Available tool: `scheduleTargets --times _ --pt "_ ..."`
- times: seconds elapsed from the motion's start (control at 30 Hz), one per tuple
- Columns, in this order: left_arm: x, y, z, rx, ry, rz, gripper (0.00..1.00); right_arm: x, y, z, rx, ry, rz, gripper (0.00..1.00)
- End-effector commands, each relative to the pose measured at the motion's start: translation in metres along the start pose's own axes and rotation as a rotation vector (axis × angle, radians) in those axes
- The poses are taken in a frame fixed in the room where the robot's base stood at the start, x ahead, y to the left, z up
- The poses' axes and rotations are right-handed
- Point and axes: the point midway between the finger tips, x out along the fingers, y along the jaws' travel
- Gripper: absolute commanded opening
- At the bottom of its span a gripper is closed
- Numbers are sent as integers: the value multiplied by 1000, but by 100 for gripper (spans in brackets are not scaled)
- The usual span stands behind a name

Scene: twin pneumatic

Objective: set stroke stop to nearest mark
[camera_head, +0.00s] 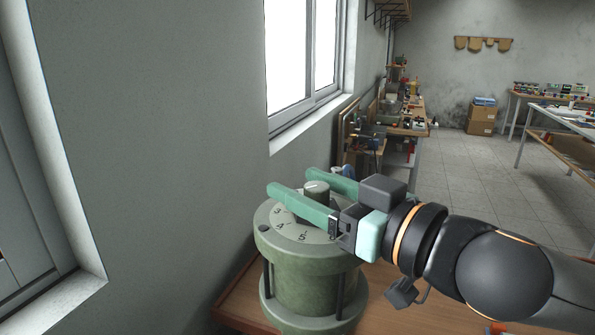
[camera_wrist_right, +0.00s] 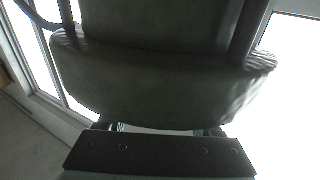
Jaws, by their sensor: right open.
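The pneumatic unit (camera_head: 308,281) is a green cylinder standing on a wooden table in the head view. Its top carries a pale dial plate (camera_head: 289,229) with numbers, of which 3, 4 and 5 can be read. The right wrist view shows the unit's dark body (camera_wrist_right: 160,80) close up; the knob is hidden there. My left gripper is not in view.
The wooden table (camera_head: 236,299) under the unit has its edge near the grey wall and window on the left. Workbenches (camera_head: 405,125) with tools stand farther back. The tiled floor between is clear.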

Motion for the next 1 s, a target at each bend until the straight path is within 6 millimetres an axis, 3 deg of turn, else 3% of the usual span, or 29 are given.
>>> scheduleTargets --times 0.2,0.47,1.0 --pt "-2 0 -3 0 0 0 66 16 0 -1 -2 1 1 66" --pt "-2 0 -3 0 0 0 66 16 0 0 -2 1 1 66" --pt "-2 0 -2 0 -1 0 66 16 0 0 -1 0 1 7"
